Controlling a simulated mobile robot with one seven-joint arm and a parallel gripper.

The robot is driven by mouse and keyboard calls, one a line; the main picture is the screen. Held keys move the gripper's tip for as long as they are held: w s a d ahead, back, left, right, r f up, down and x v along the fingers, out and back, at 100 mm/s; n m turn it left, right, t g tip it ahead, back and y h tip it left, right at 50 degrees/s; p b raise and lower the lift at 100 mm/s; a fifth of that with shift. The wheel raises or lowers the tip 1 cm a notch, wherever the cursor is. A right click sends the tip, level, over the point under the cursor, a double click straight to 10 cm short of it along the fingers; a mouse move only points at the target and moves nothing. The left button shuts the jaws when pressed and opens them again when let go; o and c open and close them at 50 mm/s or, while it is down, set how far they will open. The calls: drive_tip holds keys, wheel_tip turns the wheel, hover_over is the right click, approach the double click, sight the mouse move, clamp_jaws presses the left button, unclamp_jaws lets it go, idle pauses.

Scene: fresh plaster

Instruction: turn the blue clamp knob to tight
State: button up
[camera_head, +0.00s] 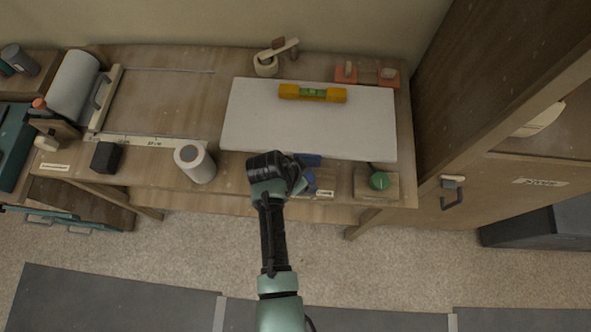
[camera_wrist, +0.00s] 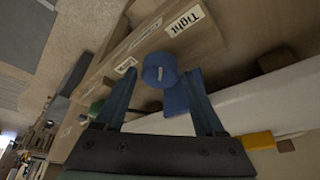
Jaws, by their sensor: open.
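The blue clamp knob (camera_wrist: 160,68) is round with a short pale mark on its face, at the front edge of the wooden bench. A blue clamp body (camera_wrist: 176,100) lies behind it. A "Tight" label (camera_wrist: 184,20) is beside the knob, with a second label (camera_wrist: 125,65) on the other side. In the wrist view my open gripper (camera_wrist: 162,76) has one finger on each side of the knob; I cannot tell whether they touch it. In the head view my gripper (camera_head: 290,178) partly covers the knob (camera_head: 309,183).
A white board (camera_head: 250,115) carries an orange level (camera_head: 313,93). A green round button (camera_head: 379,181) on a wooden block is to the right. A white cylinder (camera_head: 196,165) and a black block (camera_head: 106,157) stand left. A tall wooden cabinet (camera_head: 470,120) borders the right.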

drive_tip(key=b+v, duration=0.1)
drive_tip(key=v, duration=1.1)
drive_tip(key=shift+s, duration=0.15)
